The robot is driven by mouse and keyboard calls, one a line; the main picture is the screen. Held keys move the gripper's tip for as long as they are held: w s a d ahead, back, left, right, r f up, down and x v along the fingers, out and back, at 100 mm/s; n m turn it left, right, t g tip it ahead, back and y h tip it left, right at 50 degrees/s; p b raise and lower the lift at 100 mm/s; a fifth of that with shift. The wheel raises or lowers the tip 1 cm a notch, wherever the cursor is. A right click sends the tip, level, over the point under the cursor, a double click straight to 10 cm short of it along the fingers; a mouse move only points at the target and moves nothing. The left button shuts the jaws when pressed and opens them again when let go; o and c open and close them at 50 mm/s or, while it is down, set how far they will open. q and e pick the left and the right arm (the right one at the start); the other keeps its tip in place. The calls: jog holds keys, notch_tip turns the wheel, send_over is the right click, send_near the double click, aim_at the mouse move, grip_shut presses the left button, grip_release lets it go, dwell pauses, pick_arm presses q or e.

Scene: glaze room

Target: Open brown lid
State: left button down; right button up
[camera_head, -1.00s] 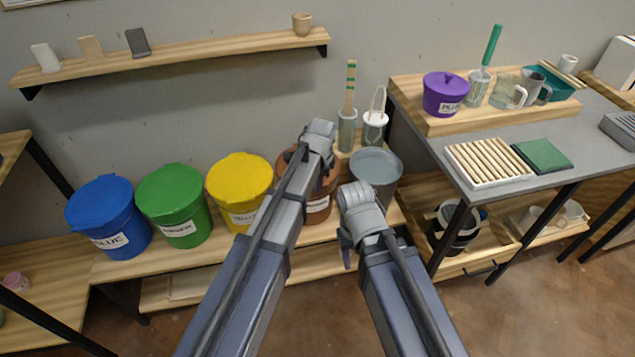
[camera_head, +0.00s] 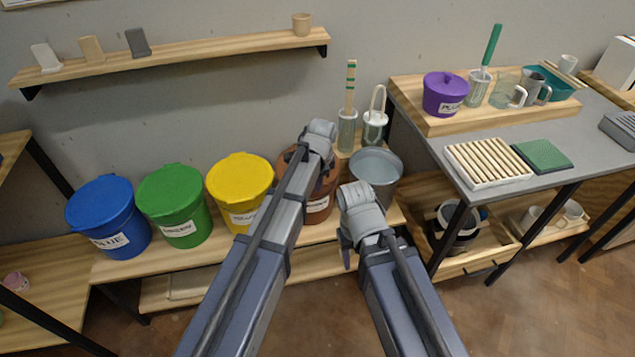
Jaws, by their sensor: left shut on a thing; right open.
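The brown bucket (camera_head: 319,205) stands on the low wooden bench, between the yellow bucket and a grey bucket. My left arm lies across it and hides most of it. The brown lid (camera_head: 283,160) shows only as a small strip of rim beside my arm, so I cannot tell whether it is seated or raised. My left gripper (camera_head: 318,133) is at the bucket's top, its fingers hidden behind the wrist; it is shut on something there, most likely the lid. My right gripper (camera_head: 346,252) is open and empty, low in front of the grey bucket.
Blue (camera_head: 108,217), green (camera_head: 174,205) and yellow (camera_head: 239,186) lidded buckets stand in a row to the left. The open grey bucket (camera_head: 376,172) is close on the right. A grey table (camera_head: 505,188) with a purple pot (camera_head: 445,94) stands further right.

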pick_arm(q)
jog(key=shift+r, duration=0.1)
jog(key=w+a+r+p, duration=0.1)
jog(key=w+r+p, duration=0.3)
jog(key=r+p, duration=0.3)
jog(key=w+a+r+g+p, duration=0.1)
jog(key=w+r+p, duration=0.3)
jog(key=r+p, duration=0.3)
jog(key=shift+a, duration=0.4)
jog(key=shift+f, duration=0.1)
jog(key=c, duration=1.3)
grip_release()
jog(key=shift+w, duration=0.1)
jog(key=o, duration=0.3)
jog(key=shift+w+f, duration=0.1)
jog(key=shift+f, duration=0.05)
jog(key=shift+o, duration=0.6)
